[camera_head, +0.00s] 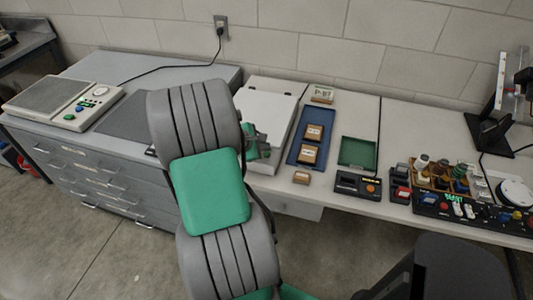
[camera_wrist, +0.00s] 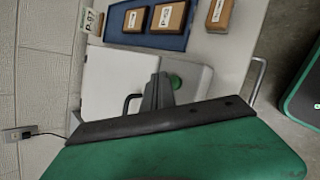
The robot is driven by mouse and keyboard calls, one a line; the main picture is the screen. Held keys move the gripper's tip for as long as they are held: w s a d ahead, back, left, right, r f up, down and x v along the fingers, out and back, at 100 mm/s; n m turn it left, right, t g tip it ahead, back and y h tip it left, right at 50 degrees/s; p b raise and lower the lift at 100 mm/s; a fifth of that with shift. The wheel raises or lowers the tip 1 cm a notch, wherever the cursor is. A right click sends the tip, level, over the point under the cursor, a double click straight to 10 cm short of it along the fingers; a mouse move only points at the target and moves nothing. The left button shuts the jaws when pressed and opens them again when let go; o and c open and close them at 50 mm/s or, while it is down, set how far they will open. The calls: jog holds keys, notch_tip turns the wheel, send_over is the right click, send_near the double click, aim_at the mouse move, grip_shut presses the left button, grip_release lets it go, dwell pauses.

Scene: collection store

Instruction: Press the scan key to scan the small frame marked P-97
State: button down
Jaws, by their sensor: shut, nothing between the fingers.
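The flatbed scanner (camera_head: 265,108) is a white box with its lid down, seen in the head view behind my arm; its white lid (camera_wrist: 112,75) also shows in the wrist view. A round green key (camera_wrist: 176,81) sits on its front strip, partly hidden by my fingers. My gripper (camera_wrist: 157,92) is shut and empty beside the key; I cannot tell whether it touches. In the head view my arm mostly hides the gripper (camera_head: 258,143). A card reading P-97 (camera_head: 322,94) stands at the back; it also shows in the wrist view (camera_wrist: 91,21). What is under the lid is hidden.
A blue tray (camera_head: 296,150) holds two small wooden frames (camera_head: 313,132); a third small block (camera_head: 301,177) lies in front of it. To the right are a green tray (camera_head: 358,152), a black box with an orange knob (camera_head: 358,186) and a bottle rack (camera_head: 440,175).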

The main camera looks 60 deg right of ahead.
jog(key=shift+f, duration=0.1)
dwell(0.4)
jog(key=shift+f, duration=0.35)
